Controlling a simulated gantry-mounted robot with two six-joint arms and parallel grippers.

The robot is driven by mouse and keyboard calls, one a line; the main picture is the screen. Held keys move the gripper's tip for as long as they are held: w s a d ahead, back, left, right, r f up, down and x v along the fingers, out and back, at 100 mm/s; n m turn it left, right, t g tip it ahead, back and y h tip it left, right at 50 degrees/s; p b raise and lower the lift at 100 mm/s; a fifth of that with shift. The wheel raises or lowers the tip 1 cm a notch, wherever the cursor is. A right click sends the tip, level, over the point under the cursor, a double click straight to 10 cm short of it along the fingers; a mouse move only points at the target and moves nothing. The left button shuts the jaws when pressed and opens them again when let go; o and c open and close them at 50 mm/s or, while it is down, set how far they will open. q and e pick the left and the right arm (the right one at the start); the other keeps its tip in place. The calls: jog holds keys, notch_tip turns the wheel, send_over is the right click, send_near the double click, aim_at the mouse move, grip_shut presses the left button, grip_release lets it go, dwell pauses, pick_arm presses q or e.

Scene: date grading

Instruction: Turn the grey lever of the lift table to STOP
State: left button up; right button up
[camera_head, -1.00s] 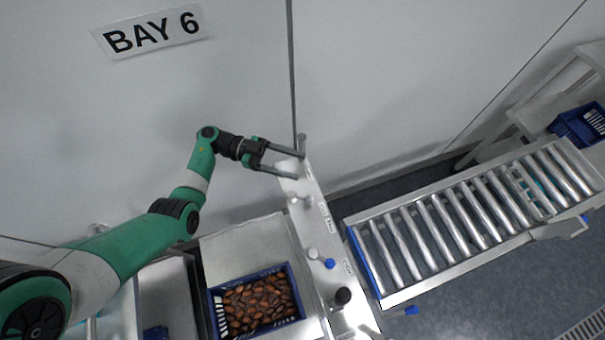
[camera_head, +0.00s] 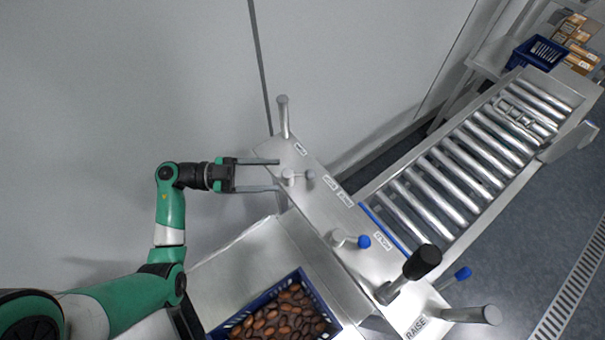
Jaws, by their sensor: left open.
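The lift table's metal control panel (camera_head: 322,212) runs diagonally through the middle of the view. A small grey lever (camera_head: 298,176) sits near its far end, with a round knob at its right end. My left gripper (camera_head: 277,175) is open and empty, its two fingers pointing right. The fingertips are just left of the grey lever, one above and one below its level in the picture. I cannot tell whether they touch the panel. Small labels (camera_head: 338,191) lie beside the lever; I cannot read STOP on them. My right gripper is not in view.
A blue-knobbed lever (camera_head: 363,241) and a black-knobbed lever (camera_head: 424,262) stand nearer on the panel. A metal post (camera_head: 283,117) rises at its far end. A blue crate of dates (camera_head: 314,294) sits below left. A roller conveyor (camera_head: 450,185) lies to the right.

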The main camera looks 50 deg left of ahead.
aim_at(293, 175)
pick_arm(q)
jog(key=b+x, duration=0.1)
jog(key=x, duration=0.7)
jog(key=shift+w, duration=0.1)
grip_shut()
